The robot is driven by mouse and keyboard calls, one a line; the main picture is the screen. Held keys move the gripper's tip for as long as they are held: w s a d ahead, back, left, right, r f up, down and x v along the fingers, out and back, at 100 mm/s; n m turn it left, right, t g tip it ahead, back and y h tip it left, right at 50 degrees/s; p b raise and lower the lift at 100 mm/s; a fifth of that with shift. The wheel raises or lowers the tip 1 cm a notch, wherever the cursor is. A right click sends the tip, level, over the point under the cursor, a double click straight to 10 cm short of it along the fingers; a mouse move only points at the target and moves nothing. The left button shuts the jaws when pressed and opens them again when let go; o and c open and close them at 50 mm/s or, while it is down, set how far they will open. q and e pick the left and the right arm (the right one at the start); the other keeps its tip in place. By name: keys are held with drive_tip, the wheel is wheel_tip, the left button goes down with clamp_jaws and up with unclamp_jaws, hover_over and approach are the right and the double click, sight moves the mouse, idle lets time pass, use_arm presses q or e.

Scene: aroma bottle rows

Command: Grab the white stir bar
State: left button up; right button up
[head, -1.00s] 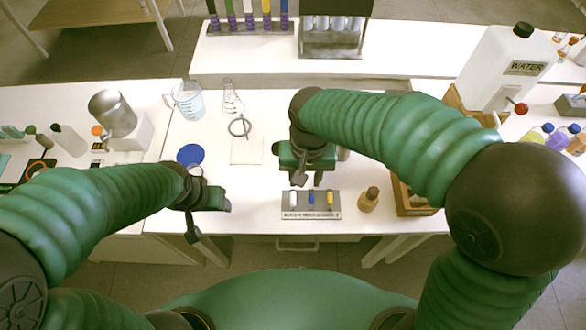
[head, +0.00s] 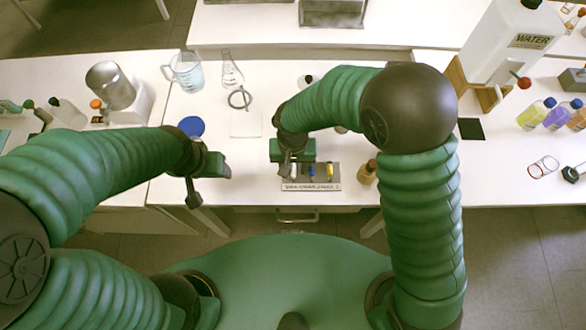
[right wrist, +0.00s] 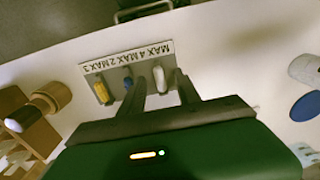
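The white stir bar (head: 293,171) sits at the left end of a small grey labelled rack (head: 312,187) in the head view. A blue bar (head: 312,171) and a yellow bar (head: 330,171) are beside it. My right gripper (head: 288,164) is over the rack's left end. In the right wrist view, its two open fingers straddle the white bar (right wrist: 160,77), with the blue bar (right wrist: 128,84) and yellow bar (right wrist: 101,91) outside them. Contact with the bar cannot be judged. My left gripper (head: 220,168) hangs near the table's front edge; its finger opening is unclear.
A brown-capped bottle (head: 368,172) stands just right of the rack, partly behind my right arm. A blue disc (head: 191,127), a beaker (head: 186,72) and a flask (head: 231,70) are at the left. A large water jug (head: 515,52) stands at the back right.

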drive_tip(key=shift+w+f, duration=0.1)
drive_tip(key=shift+f, duration=0.5)
drive_tip(key=shift+r, duration=0.1)
clamp_jaws()
drive_tip(key=shift+r, duration=0.1)
